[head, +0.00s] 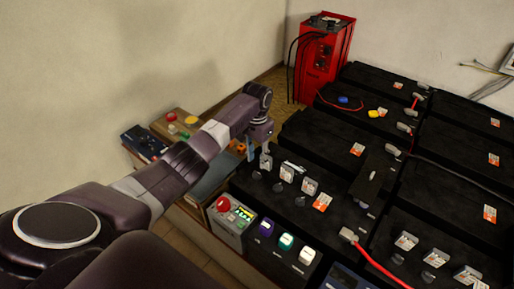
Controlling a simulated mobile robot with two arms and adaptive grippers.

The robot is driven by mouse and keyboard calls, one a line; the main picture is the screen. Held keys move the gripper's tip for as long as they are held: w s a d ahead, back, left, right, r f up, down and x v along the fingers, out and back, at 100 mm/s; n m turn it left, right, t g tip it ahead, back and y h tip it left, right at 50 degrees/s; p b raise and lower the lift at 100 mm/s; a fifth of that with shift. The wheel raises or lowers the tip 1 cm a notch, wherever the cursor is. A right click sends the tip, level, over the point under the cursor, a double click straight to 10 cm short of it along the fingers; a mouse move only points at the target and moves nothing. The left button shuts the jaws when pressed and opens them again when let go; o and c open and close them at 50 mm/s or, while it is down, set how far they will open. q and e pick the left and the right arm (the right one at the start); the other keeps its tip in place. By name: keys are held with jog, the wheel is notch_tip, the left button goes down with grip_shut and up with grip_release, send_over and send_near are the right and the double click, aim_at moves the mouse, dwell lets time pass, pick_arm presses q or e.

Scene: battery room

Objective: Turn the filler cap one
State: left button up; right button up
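Several filler caps, small and grey-white, stand in a row on top of the near black battery (335,213). One cap (287,173) and another cap (309,187) show clearly. My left gripper (259,150) points down at the left end of this row, over the battery's left edge. A grey-white piece (266,161) shows right below it; I cannot tell whether they touch. The fingers are too small and dark to tell whether they are open or shut. More caps (405,241) stand on the battery at the lower right. My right gripper is out of view.
A red charger (322,58) with black cables stands at the back. A box with a red button (223,204) and purple, teal and white items line the battery's front. A bench (192,124) with small items lies left, partly behind my arm. A red cable (376,265) crosses the lower right.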

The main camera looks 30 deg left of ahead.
pick_arm(q)
notch_tip(320, 180, up, 6)
jog(key=shift+f, duration=0.15)
dwell(0.6)
